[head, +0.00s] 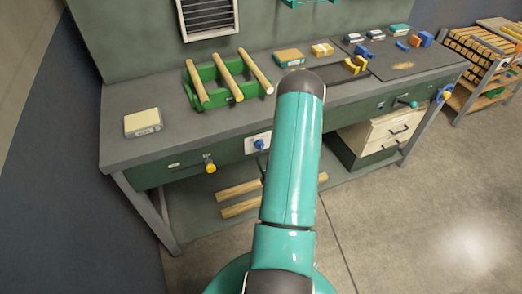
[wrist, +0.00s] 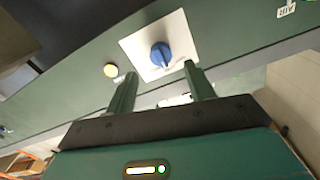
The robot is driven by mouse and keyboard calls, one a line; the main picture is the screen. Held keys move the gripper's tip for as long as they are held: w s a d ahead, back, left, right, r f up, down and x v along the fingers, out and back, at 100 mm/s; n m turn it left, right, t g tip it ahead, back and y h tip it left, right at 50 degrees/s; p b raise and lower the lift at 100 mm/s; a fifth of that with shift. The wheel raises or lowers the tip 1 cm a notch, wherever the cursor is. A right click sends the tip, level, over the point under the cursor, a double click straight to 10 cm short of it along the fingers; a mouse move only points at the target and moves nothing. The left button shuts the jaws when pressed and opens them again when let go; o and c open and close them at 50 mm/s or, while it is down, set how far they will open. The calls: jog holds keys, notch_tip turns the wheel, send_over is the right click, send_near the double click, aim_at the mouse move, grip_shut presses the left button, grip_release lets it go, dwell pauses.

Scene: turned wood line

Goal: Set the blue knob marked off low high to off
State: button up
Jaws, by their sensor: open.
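The blue knob (wrist: 161,55) sits on a white plate (wrist: 138,46) on the green front of the bench, in the upper middle of the wrist view. In the head view the blue knob (head: 260,144) shows small, left of my arm. The marks on the plate are too small to read. My gripper (wrist: 157,75) is open and empty, its two green fingers pointing at the plate. The knob shows just beyond the fingertips, between them, and does not seem to be touched. In the head view my arm hides the gripper.
A yellow knob (head: 210,168) sticks out of the bench front, left of the plate. A green rack (head: 212,98) with wooden sticks stands on the bench top (head: 120,100). Wooden pieces (head: 240,208) lie on the lower shelf.

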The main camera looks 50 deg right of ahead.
aim_at(260, 146)
jog(key=x, duration=0.6)
jog(key=shift+a, duration=0.1)
jog(key=shift+s, duration=0.1)
jog(key=c, duration=1)
